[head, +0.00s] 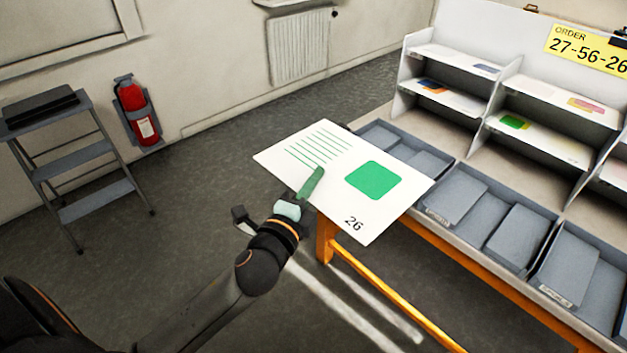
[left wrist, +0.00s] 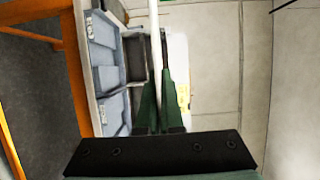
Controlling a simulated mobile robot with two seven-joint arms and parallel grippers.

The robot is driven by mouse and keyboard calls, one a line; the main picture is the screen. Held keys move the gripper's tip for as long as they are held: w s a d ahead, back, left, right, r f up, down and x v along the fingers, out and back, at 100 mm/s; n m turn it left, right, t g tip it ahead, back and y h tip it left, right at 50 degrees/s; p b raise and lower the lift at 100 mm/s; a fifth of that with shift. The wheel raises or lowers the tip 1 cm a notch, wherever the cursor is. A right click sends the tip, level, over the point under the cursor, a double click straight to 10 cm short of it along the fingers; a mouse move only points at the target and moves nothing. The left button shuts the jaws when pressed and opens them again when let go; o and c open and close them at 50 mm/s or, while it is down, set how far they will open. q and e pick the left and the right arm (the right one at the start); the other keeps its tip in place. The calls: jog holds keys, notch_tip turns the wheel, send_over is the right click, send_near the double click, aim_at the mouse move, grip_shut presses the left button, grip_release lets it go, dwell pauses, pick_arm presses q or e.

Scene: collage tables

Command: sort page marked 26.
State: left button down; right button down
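The page marked 26 (head: 337,192) is a white sheet with green lines, a green rounded square and the number 26. It is held up in the air in front of the sorting table, tilted, with its face visible in the head view. My left gripper (head: 316,174) is shut on its near edge, one green finger lying over the face; the other finger is hidden behind the page. In the left wrist view the page shows edge-on as a thin pale strip (left wrist: 155,45) between the green fingers (left wrist: 158,84). My right gripper is not in view.
A table with an orange frame (head: 420,322) carries grey trays (head: 455,196) and white shelves (head: 450,98) with several pages. A yellow sign (head: 588,50) reads ORDER 27-56-26. A step stool (head: 84,172) and fire extinguisher (head: 136,110) are at left. The floor between is clear.

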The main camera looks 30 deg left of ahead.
pick_arm(q)
jog(key=shift+r, duration=0.1)
jog(key=r+n+g+p, duration=0.1)
jog(key=n+p, duration=0.1)
jog(key=p, duration=0.2)
jog(key=shift+f+n, duration=0.35)
jog(key=shift+n, duration=0.25)
jog(key=shift+n+g+h+b, duration=0.35)
jog(key=shift+n+g+h, duration=0.05)
jog(key=shift+n, duration=0.1)
jog(key=n+g+h, duration=0.1)
jog(key=n, duration=0.2)
jog(key=shift+f, duration=0.15)
jog(key=n+g+h, duration=0.1)
jog(key=n, duration=0.2)
jog(key=shift+n+h, duration=0.3)
jog(key=shift+h, duration=0.1)
jog(key=n+g+h, duration=0.1)
jog(key=n, duration=0.1)
jog(key=shift+n+h, duration=0.4)
